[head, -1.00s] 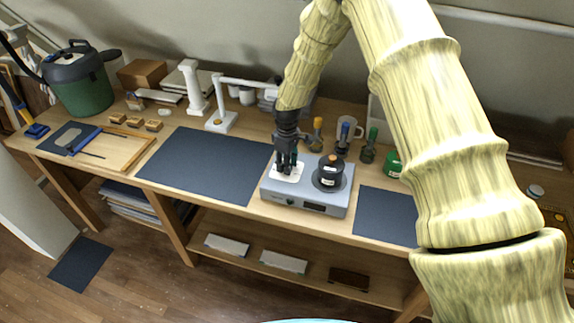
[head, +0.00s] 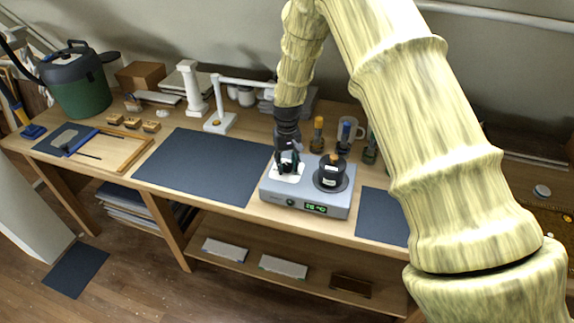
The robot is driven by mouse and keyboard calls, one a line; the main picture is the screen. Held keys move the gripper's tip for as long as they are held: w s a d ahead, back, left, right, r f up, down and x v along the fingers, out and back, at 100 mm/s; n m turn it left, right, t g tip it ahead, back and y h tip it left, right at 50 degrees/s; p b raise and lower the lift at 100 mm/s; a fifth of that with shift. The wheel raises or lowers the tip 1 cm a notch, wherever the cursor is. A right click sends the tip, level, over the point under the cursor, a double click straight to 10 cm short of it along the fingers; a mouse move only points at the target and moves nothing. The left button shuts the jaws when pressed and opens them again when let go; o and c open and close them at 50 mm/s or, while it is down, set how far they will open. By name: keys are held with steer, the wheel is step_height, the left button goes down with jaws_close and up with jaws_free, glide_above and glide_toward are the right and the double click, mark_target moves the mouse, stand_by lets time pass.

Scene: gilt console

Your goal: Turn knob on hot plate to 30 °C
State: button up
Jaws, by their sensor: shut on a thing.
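The grey hot plate (head: 272,189) stands on the bench between two dark mats. Its front display (head: 315,208) is lit green, with digits that look like 28 but are too small to be sure. A small round dark part (head: 290,202) is on the front face, left of the display. My gripper (head: 288,169) points down over the white panel (head: 284,178) on the left of the hot plate's top. Its dark fingers are shut on the knob there, which they mostly hide. A black vessel (head: 330,177) sits on the right of the top.
A dark mat (head: 205,165) lies clear on the left. My arm covers the right side.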

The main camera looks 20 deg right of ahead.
mark_target(287, 165)
steer(key=shift+w+r+m, duration=0.1)
steer(key=shift+m, duration=0.7)
steer(key=o, duration=1)
steer(key=shift+o, duration=0.2)
step_height(287, 165, up, 12)
